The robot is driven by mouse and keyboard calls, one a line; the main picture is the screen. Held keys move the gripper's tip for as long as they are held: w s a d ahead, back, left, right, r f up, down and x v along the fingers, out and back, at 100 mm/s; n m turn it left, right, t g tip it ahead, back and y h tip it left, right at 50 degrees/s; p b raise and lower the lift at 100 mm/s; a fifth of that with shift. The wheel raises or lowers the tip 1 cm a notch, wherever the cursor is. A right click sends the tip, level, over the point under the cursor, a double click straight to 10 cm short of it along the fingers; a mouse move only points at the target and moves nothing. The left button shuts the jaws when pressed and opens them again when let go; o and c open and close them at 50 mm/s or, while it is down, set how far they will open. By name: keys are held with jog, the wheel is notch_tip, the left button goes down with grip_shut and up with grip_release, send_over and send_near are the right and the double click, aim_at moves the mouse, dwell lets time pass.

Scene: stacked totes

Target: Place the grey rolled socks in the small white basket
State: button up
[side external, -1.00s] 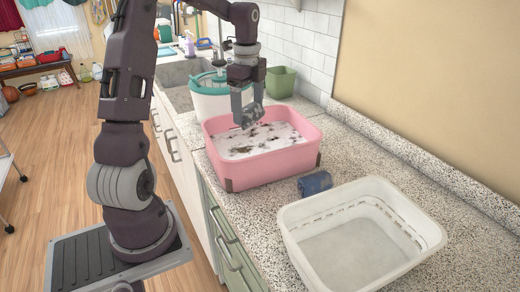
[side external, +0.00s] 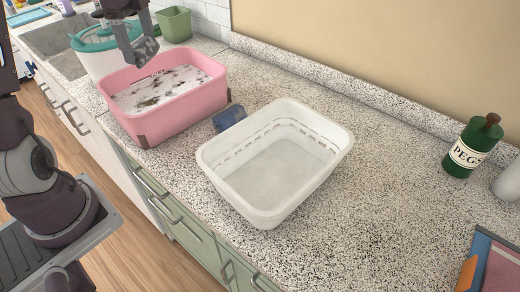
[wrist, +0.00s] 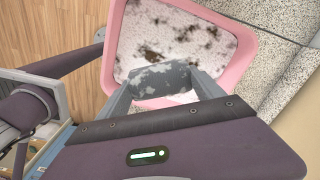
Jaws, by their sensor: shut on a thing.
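The grey rolled socks (side external: 147,49), mottled with white, are held between the fingers of my gripper (side external: 136,44). My gripper is shut on them above the pink tub (side external: 181,122). In the wrist view the socks (wrist: 162,77) sit crosswise between the two fingertips (wrist: 163,86), over the tub's white, dark-spotted contents. The small white basket (side external: 232,193) stands on the counter, right of and nearer than the pink tub. It looks empty and upright. It does not show in the wrist view.
A dark blue rolled item (side external: 229,117) lies on the counter between tub and basket. A white bin with a teal rim (side external: 98,62) and a green container (side external: 174,24) stand behind. A green bottle (side external: 471,147) stands right.

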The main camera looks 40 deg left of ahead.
aim_at(140, 40)
jog(key=r, duration=0.3)
jog(key=shift+w+d+r, duration=0.1)
jog(key=shift+w+d, duration=0.05)
jog(key=shift+d, duration=0.1)
jog(key=w+d+m, duration=0.2)
jog(key=w+d, duration=0.2)
jog(key=d, duration=0.8)
jog(key=s+d+m, duration=0.2)
jog(key=s+d, duration=0.1)
jog(key=d, duration=1.1)
jog(key=s+d+m, duration=0.2)
jog(key=s+d, duration=0.2)
jog(key=d, duration=1)
notch_tip(140, 40, down, 20)
jog(key=shift+w+a+r, duration=0.1)
jog(key=shift+r, duration=0.15)
jog(key=o, duration=1)
jog(key=shift+f, duration=0.15)
jog(key=shift+c, duration=0.2)
jog(key=shift+o, duration=0.7)
